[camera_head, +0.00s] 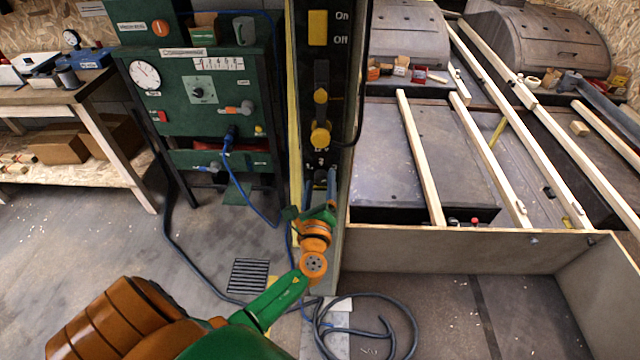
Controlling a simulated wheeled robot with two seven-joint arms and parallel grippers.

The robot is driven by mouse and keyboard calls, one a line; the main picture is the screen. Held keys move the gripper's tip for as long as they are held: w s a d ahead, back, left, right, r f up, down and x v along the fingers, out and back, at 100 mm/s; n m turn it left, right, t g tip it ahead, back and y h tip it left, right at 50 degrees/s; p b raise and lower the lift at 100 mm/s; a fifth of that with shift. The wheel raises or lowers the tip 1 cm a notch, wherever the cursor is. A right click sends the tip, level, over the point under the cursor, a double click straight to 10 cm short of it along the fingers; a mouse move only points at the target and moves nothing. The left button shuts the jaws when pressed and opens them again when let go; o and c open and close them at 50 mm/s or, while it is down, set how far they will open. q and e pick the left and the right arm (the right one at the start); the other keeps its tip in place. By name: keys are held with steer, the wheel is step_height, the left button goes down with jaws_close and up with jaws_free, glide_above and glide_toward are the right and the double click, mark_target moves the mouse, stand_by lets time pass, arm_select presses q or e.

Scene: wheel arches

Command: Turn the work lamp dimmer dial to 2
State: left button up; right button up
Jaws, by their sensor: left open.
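A round dark knob on a pale square plate (199,91) sits on the green panel at the upper left. A yellow round knob (320,135) is low on the dark upright post in the middle. I cannot read a lamp label or a dial setting, so I cannot tell which is the work lamp dimmer dial. My left arm comes in from the lower left. Its gripper (320,182) is open in front of the post, just below the yellow knob, and seems empty. Its fingertips are small and partly lost against the dark post. My right gripper is out of view.
A yellow On/Off switch (318,28) is high on the post. The green panel has a round gauge (145,75) and an orange-handled control (236,108). Cables (380,330) lie on the floor. Wooden battens (420,160) cross the large bed at right.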

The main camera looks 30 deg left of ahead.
arm_select(q)
steer(key=shift+s, duration=0.1)
jaws_close()
steer(key=shift+f+n+b, duration=0.15)
steer(key=shift+n+b, duration=0.75)
steer(key=shift+b, duration=0.1)
steer(key=n+b, duration=0.3)
steer(key=shift+n, duration=0.3)
steer(key=n+b, duration=0.3)
steer(key=n, duration=0.1)
steer(key=shift+n, duration=0.4)
steer(key=shift+n+b, duration=0.55)
steer(key=shift+n, duration=0.25)
steer(key=shift+r, duration=0.25)
